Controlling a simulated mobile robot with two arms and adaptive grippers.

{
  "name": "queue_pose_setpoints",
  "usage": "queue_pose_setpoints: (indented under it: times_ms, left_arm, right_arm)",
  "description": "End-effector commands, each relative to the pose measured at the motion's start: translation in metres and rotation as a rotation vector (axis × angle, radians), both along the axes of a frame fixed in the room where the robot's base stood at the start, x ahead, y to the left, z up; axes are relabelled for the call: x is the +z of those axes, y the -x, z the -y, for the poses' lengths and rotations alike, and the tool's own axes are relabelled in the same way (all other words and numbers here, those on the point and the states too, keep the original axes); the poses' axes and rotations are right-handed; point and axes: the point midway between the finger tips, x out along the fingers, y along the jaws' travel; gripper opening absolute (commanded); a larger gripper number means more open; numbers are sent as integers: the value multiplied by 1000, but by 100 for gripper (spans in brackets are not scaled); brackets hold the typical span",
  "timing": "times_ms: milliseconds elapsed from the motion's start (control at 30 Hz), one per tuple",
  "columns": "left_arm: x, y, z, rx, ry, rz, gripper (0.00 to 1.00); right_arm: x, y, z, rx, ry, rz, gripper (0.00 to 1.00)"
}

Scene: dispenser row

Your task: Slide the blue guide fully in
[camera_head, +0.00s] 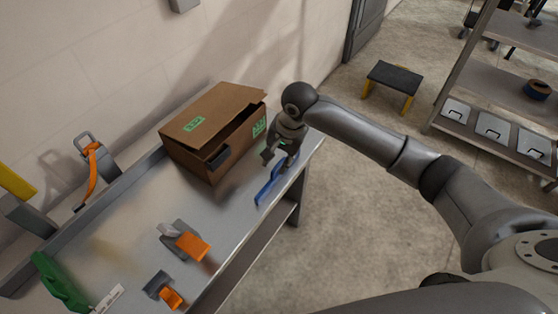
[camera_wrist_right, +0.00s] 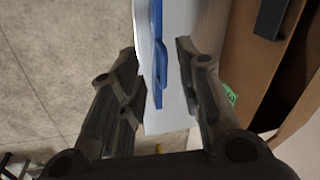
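The blue guide (camera_head: 266,190) is a long thin blue piece at the right end of the bench, near its front edge. In the right wrist view the blue guide (camera_wrist_right: 158,55) runs down between the fingers, with a visible gap on each side. My right gripper (camera_head: 279,157) is over the guide's far end, beside the cardboard box. In its wrist view the gripper (camera_wrist_right: 158,60) is open, with its fingers apart. The gripper partly hides the guide's far end in the head view. My left gripper is not in view.
An open cardboard box (camera_head: 203,150) stands left of the right gripper. On the metal bench (camera_head: 222,225) are an orange-and-grey dispenser (camera_head: 188,243), a smaller orange piece (camera_head: 170,298) and a green item (camera_head: 60,283). A step stool (camera_head: 394,77) and shelves (camera_head: 505,75) stand beyond.

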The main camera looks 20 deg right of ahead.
Motion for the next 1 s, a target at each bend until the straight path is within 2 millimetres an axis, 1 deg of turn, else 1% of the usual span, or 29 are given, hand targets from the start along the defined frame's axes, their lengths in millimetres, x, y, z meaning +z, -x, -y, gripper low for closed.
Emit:
queue_pose_setpoints:
  times_ms: [33, 133, 233, 333, 467, 700, 800, 900, 1000]
  left_arm:
    - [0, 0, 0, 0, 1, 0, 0]
    - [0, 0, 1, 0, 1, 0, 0]
    - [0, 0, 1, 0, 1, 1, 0]
    - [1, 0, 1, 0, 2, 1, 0]
    - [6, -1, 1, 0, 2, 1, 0]
    - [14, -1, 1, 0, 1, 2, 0]
    - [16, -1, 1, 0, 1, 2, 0]
    - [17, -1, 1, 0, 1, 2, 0]
    - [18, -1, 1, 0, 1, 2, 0]
  right_arm:
    - [9, -11, 11, -57, 8, -5, 32]
    - [19, -24, 24, -149, 9, -21, 32]
    - [25, -29, 30, -195, 9, -29, 32]
    - [21, -31, 31, -211, 8, -35, 32]
    - [6, -33, 29, -210, 9, -37, 32]
    - [-40, -40, 23, -208, 9, -36, 32]
    - [-56, -42, 22, -208, 9, -34, 32]
    - [-68, -44, 19, -206, 8, -34, 32]
    - [-75, -46, 19, -206, 8, -33, 32]
